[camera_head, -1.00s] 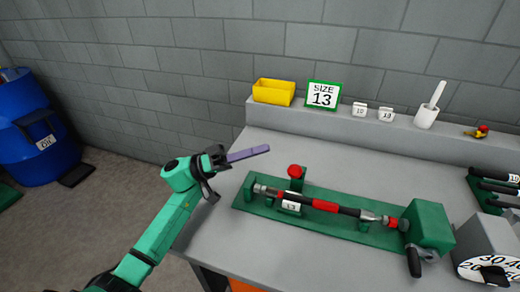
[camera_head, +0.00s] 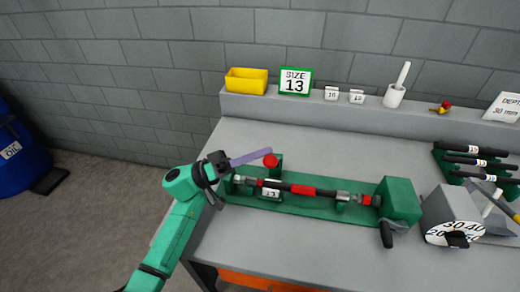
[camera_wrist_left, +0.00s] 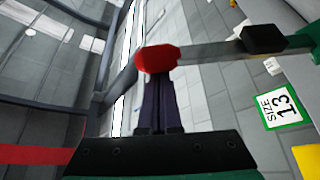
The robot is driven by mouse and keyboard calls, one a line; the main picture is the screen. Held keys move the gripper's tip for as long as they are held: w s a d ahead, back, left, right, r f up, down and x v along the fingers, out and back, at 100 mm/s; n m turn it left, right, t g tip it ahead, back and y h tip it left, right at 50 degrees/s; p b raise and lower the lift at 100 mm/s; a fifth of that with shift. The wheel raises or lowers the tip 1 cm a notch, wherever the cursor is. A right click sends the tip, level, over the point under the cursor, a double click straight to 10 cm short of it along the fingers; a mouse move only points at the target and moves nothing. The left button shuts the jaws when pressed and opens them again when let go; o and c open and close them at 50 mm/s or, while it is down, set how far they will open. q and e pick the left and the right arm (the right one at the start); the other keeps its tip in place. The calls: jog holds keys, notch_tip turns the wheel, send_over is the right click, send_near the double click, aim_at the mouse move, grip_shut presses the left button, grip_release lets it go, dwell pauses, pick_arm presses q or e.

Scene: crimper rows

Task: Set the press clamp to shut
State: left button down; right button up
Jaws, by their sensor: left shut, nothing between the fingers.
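The press is a long green bed (camera_head: 318,208) on the grey bench, holding a dark rod with red bands (camera_head: 303,190). A red knob (camera_head: 270,161) shows by a green post at its back left. In the left wrist view the red knob (camera_wrist_left: 157,58) ends a grey bar (camera_wrist_left: 205,51) that runs right to a black block (camera_wrist_left: 264,38). My left gripper (camera_head: 268,152) is shut and empty, its purple fingers at the knob. In the wrist view its fingertips (camera_wrist_left: 157,78) end right at the knob; I cannot tell whether they touch. My right gripper is out of view.
A green box with a dark handle (camera_head: 387,235) stands at the bed's right end, beside a grey dial block (camera_head: 450,213). Marked dark rods (camera_head: 480,161) lie further right. The back ledge holds a yellow bin (camera_head: 246,81) and a "SIZE 13" sign (camera_head: 295,81). The bench behind the bed is clear.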

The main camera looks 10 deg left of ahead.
pick_arm(q)
jog(key=s+f+m+g+b, duration=0.1)
jog(key=m, duration=0.1)
jog(key=s+f+m+g+h+b, duration=0.1)
jog(key=s+f, duration=0.1)
jog(key=shift+f+m+h, duration=0.15)
jog(key=shift+m+h, duration=0.15)
jog(key=shift+m, duration=0.1)
